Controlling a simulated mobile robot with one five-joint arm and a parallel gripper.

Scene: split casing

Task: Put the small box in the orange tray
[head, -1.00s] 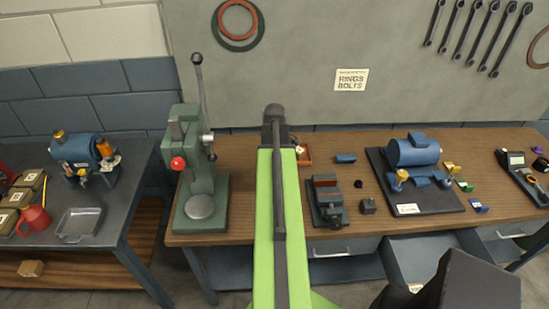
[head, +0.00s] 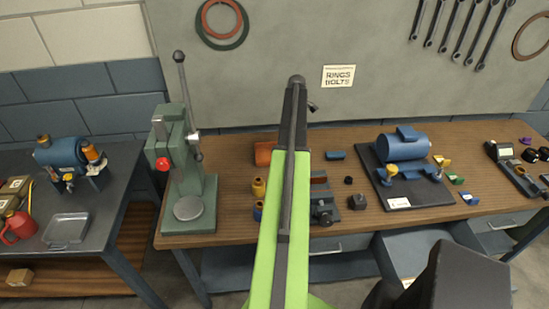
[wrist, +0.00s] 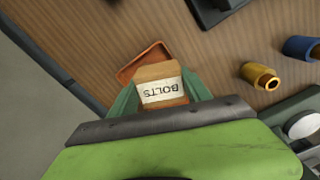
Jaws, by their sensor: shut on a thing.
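The small box (wrist: 162,94) is brown with a white BOLTS label. In the wrist view my gripper (wrist: 160,97) is shut on it, with a green finger on each side. The orange tray (wrist: 127,72) lies on the wooden bench just beyond the box, which covers part of it in this view. I cannot tell how high the box is above the tray. In the head view the tray (head: 264,151) shows left of my green arm, which hides part of it. The box and the fingers are hidden in the head view.
A brass cylinder (wrist: 260,75) and a blue cylinder (wrist: 301,48) stand near the tray. A green press (head: 186,170) stands at the bench's left. A small vise (head: 324,205) and a blue motor on a dark board (head: 402,150) are to the right.

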